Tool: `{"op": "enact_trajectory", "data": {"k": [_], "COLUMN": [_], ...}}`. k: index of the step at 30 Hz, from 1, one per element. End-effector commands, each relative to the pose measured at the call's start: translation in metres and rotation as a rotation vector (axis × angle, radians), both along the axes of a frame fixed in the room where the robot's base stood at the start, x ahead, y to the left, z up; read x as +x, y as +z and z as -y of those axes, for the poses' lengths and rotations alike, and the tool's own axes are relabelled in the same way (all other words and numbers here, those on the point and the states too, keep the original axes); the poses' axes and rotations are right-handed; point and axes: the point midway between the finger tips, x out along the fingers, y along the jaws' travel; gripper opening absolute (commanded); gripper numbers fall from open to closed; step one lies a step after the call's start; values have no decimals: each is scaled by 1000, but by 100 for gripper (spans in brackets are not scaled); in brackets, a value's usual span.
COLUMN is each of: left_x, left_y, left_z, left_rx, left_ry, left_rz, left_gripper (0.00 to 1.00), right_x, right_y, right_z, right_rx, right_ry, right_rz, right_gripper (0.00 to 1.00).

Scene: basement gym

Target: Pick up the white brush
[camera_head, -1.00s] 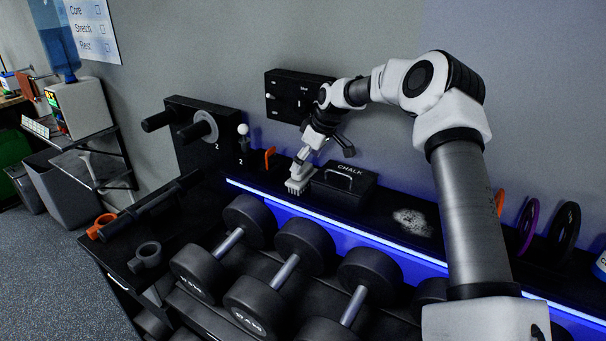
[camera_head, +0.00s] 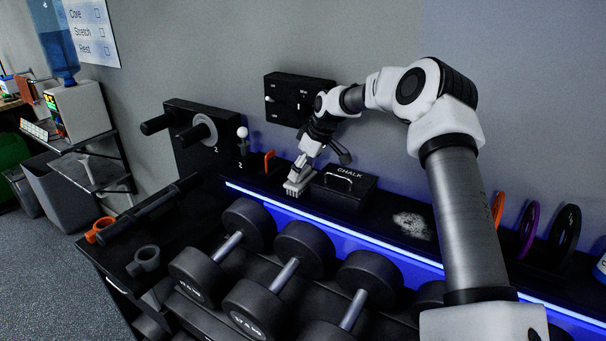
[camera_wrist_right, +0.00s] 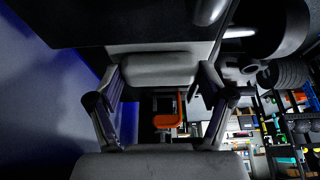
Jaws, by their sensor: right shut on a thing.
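The white brush (camera_head: 296,188) is on the black shelf top, just left of the chalk box, with its bristles pointing down. I cannot tell whether the bristles touch the shelf. My right gripper (camera_head: 301,173) comes down on it from above and is shut on its upper part. In the right wrist view the brush (camera_wrist_right: 158,68) shows as a pale block held between the two fingers. My left gripper is not in view.
The black chalk box (camera_head: 343,187) stands close to the right of the brush. An orange clip (camera_head: 269,159) and a black weight-holder panel (camera_head: 200,135) are to the left. Dumbbells (camera_head: 304,248) fill the rack in front. Spilled chalk (camera_head: 411,225) lies farther right.

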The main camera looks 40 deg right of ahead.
Motion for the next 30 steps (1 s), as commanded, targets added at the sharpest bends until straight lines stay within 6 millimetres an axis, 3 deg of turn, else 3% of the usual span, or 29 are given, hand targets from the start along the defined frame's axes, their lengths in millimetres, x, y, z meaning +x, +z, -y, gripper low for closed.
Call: {"op": "enact_trajectory", "data": {"k": [11, 17, 27, 30], "left_x": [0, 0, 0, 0], "left_y": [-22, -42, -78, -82], "left_z": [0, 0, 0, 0], "left_rx": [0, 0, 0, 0], "left_ry": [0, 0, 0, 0], "left_rz": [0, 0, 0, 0], "left_gripper": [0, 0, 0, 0], "right_x": [1, -12, -42, -49], "right_y": [63, 60, 59, 60], "right_z": [0, -42, -145, -167], "right_rx": [-2, -1, -5, -4], "right_ry": [0, 5, 4, 3], "right_rz": [5, 1, 1, 0], "right_gripper": [41, 41, 41, 41]}}
